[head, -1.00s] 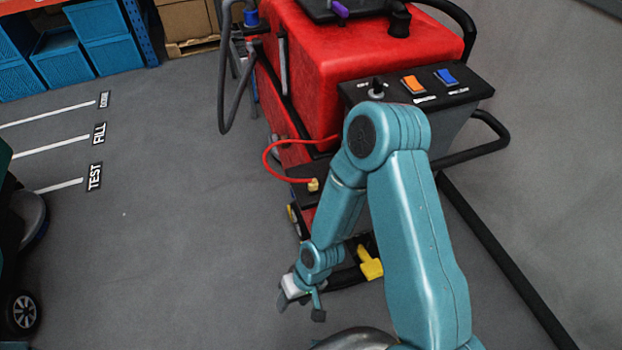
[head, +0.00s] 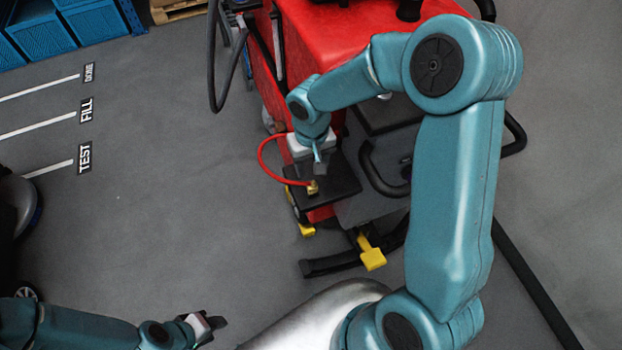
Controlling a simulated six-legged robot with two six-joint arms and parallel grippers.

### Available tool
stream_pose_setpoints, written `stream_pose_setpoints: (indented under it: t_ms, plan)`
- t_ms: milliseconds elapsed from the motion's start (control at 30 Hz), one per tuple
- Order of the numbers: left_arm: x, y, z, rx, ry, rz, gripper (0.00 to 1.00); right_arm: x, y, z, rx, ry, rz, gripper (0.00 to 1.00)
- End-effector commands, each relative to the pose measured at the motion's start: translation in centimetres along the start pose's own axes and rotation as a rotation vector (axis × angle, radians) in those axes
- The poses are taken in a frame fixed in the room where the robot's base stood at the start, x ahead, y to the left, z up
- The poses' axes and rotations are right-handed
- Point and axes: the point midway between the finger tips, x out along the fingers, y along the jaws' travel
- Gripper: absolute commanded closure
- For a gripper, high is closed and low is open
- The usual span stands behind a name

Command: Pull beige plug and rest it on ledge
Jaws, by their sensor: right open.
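The beige plug (head: 313,188) is at the end of a red cable (head: 264,165) that curves out from the red scrubber. It shows at the black ledge (head: 343,184) on the machine's side; I cannot tell whether it is seated in a socket. My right gripper (head: 319,168) is open and points down just above the plug, with its fingers partly hidden. I see no grip on the plug. My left gripper (head: 217,325) is low in the view over the floor, away from the machine; its fingers are too small and dark to read.
The red scrubber body (head: 330,30) stands behind my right arm. A black handle loop (head: 372,170) is right of the ledge. A yellow pedal (head: 371,254) and black bar lie below. Blue bins (head: 95,25) stand at the back left. The grey floor at left is mostly free.

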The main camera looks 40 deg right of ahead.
Motion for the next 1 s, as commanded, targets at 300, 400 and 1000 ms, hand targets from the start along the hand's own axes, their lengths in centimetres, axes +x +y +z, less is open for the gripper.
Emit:
stream_pose_setpoints:
  t_ms: [300,400,1000]
  plan:
    - [0.1,0.0,0.0,0.000,0.000,0.000,0.61,0.1,-0.1,0.5,-0.001,0.000,-0.002,0.48]
    - [0.3,-0.1,0.0,0.000,0.000,0.000,0.61,0.5,0.0,0.6,-0.001,-0.001,-0.002,0.48]
    - [6.1,-2.2,-0.1,0.000,0.000,0.000,0.61,8.2,0.1,0.2,-0.001,0.000,-0.003,0.48]
